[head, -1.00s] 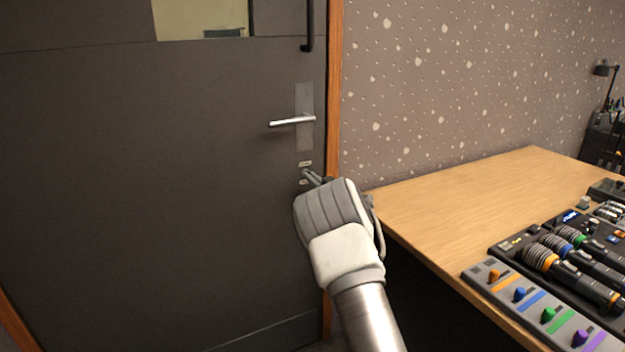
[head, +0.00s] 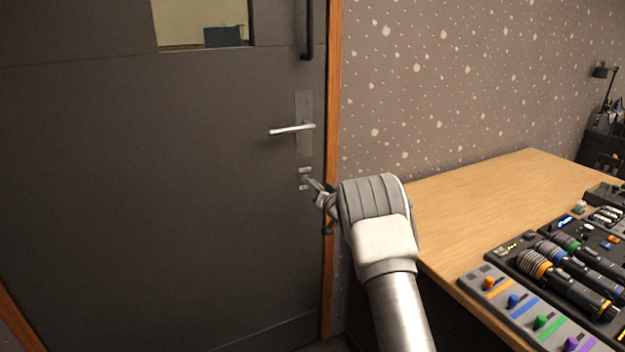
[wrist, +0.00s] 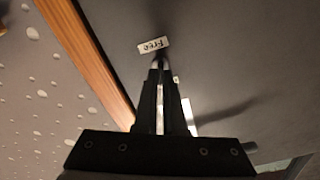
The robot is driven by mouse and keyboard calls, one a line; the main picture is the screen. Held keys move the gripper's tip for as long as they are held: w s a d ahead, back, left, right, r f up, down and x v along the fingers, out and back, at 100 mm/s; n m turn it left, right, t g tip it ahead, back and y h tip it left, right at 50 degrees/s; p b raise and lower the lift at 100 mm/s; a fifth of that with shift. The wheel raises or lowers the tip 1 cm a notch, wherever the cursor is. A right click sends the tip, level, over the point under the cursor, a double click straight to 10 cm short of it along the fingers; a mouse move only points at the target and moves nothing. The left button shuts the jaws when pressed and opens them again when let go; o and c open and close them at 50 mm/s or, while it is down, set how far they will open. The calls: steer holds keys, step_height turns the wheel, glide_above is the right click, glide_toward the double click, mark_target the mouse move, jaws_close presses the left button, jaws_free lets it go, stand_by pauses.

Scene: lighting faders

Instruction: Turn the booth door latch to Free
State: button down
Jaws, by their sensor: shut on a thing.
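The dark booth door (head: 150,190) is closed in the head view, with a small latch (head: 305,180) below its lever handle. A pale label sits above the latch and another (head: 304,188) below it. In the wrist view the "Free" label (wrist: 153,45) reads upside down, just beyond my fingertips. My gripper (head: 312,184) reaches the latch from the right and is shut on it; its narrow fingers (wrist: 157,66) also show in the wrist view. The fingers hide most of the latch, so its exact angle cannot be told.
The silver lever handle (head: 292,129) sticks out leftward just above the latch. A wooden door frame (head: 332,130) stands close on the right. The floor space before the door looks free.

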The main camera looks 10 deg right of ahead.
steer(key=shift+f+m+p, duration=0.15)
steer(key=shift+m+p, duration=1.45)
steer(key=shift+m, duration=5)
steer(key=c, duration=1)
jaws_free()
steer(key=shift+d, duration=0.1)
